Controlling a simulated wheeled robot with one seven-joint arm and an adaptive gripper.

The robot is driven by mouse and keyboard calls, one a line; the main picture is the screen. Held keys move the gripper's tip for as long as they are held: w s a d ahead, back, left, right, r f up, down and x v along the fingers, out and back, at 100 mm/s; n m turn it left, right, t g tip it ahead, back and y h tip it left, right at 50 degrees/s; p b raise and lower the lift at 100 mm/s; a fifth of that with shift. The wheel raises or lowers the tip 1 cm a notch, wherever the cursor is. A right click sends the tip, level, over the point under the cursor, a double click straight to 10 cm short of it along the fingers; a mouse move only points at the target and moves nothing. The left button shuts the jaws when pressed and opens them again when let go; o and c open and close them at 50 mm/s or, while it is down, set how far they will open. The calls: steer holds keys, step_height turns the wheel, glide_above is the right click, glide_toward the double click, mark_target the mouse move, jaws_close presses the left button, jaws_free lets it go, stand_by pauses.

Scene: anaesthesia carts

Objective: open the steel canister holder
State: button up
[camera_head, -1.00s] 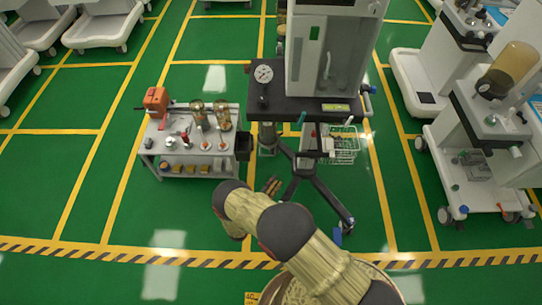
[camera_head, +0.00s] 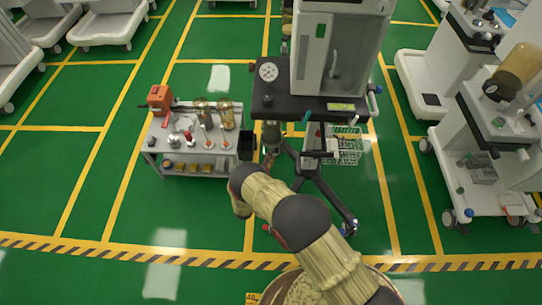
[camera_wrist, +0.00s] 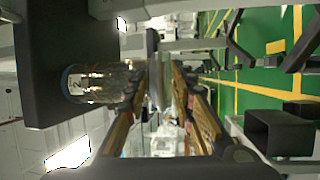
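My gripper (camera_wrist: 160,82) has its two brown fingers apart, with a grey steel piece (camera_wrist: 154,72) between or just beyond the tips. I cannot tell whether they touch it. A shiny cylindrical canister (camera_wrist: 100,82) with a pale label sits just left of the fingers in the wrist view. The steel piece seems to be part of its holder. In the head view the canister (camera_head: 271,133) hangs under the front left of the black cart top (camera_head: 300,105).
A grey side table (camera_head: 185,155) with glass jars and an orange device stands left of the cart. A black bin (camera_head: 247,146) hangs on its right side. A white wire basket (camera_head: 346,145) is on the cart's right. Green floor is free in front.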

steer(key=shift+w+d, duration=0.15)
steer(key=shift+w, duration=0.15)
steer(key=shift+r, duration=0.1)
steer(key=shift+c, duration=0.3)
jaws_close()
stand_by(0.5)
